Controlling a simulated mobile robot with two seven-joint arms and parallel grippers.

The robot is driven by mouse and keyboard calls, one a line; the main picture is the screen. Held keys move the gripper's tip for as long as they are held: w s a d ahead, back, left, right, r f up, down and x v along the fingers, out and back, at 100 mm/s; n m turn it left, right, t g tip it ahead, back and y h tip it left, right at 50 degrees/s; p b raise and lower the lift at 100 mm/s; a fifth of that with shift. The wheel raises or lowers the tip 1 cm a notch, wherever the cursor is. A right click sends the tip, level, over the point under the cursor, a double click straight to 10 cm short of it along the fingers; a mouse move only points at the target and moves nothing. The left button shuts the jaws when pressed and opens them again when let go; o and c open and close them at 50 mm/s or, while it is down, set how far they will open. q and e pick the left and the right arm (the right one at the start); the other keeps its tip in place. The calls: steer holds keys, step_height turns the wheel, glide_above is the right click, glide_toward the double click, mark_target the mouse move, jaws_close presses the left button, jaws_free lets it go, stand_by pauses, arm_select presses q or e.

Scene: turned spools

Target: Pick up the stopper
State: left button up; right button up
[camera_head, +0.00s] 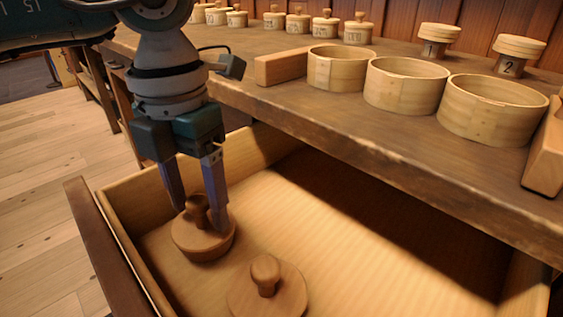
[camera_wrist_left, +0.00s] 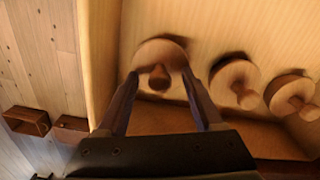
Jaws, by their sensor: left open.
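A round wooden stopper (camera_head: 203,243) with a knob lies in the open drawer in the head view. My left gripper (camera_head: 200,218) reaches down over it, with its fingers open on either side of the knob. In the left wrist view the same stopper (camera_wrist_left: 160,52) shows beyond the fingertips, its knob between the two open fingers (camera_wrist_left: 160,74). I cannot tell whether the fingers touch it. A second stopper (camera_head: 266,290) lies nearer the viewer, and a third (camera_wrist_left: 290,92) shows at the right of the left wrist view. My right gripper is not in view.
The drawer (camera_head: 118,250) has raised walls close to the gripper; its right part is bare. Above it, the workbench (camera_head: 400,150) carries three open round wooden boxes (camera_head: 405,85), wooden blocks, and several numbered spools at the back.

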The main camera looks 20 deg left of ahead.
arm_select(q)
steer(key=shift+f, duration=0.5)
jaws_close()
stand_by(0.3)
